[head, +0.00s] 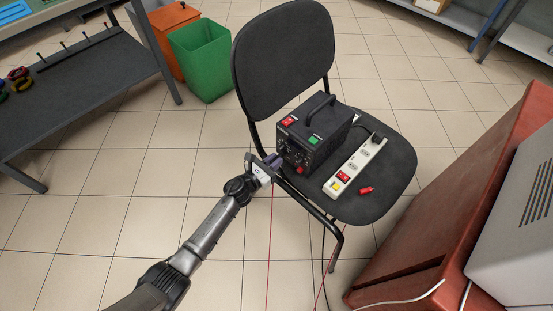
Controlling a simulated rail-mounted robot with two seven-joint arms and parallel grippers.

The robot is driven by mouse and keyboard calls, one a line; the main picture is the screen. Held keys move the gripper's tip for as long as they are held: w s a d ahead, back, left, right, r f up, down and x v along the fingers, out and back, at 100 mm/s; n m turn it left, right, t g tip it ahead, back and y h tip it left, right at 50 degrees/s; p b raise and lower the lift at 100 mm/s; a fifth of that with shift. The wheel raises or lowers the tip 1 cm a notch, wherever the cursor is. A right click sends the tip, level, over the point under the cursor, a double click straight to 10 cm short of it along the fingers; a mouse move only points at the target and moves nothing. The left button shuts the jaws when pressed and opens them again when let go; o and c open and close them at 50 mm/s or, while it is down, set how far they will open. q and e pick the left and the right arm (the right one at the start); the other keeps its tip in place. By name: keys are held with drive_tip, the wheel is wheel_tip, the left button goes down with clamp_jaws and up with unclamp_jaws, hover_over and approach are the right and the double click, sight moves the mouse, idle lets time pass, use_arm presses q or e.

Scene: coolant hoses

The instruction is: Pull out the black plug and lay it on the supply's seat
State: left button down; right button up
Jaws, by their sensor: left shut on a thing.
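The black supply (315,132) stands on the dark seat (392,180) of a chair. It has a top handle, a red switch, a green switch and knobs on its front panel. My left gripper (274,161) is at the lower left of that front panel, by the seat's edge. It is shut on a small dark thing, seemingly the black plug, which the fingers mostly hide. I cannot tell whether the plug is still in its socket. My right gripper is not in view.
A white power strip (342,178) with a black mains plug (378,139) lies right of the supply. A small red plug (367,189) lies on the seat. Red and black leads hang below the chair. A red cabinet (440,215) stands at right, a green bin (205,62) behind.

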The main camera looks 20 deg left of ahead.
use_arm(q)
drive_tip(key=shift+s+a, duration=0.1)
drive_tip(key=shift+s, duration=0.05)
drive_tip(key=shift+s+a, duration=0.25)
drive_tip(key=shift+s, duration=0.35)
drive_tip(key=shift+p+v, duration=0.8)
drive_tip(key=shift+v, duration=1.35)
